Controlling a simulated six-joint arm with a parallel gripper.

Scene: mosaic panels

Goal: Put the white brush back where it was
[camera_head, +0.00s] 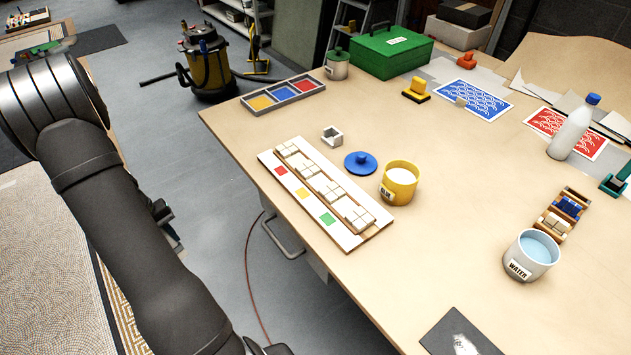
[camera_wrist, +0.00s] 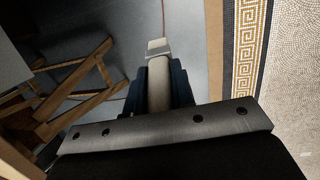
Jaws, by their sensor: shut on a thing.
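The white brush (camera_wrist: 158,82) is between the dark blue fingers of my gripper (camera_wrist: 166,88) in the wrist view. Its pale body points away from the wrist, with a lighter end and a grey band at the top. Below it are the grey floor and a patterned border, with no table surface directly beneath. In the head view my arm fills the left side, and the brush cannot be made out there. A small wooden rack (camera_head: 548,236) with dark blue and tan pieces stands on the right of the table; whether it is a brush rest is unclear.
On the table (camera_head: 430,265) are a yellow glue pot (camera_head: 398,186), a blue lid (camera_head: 360,162), a white water pot (camera_head: 528,258), a bottle (camera_head: 571,133) and a tile board (camera_head: 360,240). A dark plate (camera_head: 440,335) lies at the front edge. The table's centre is clear.

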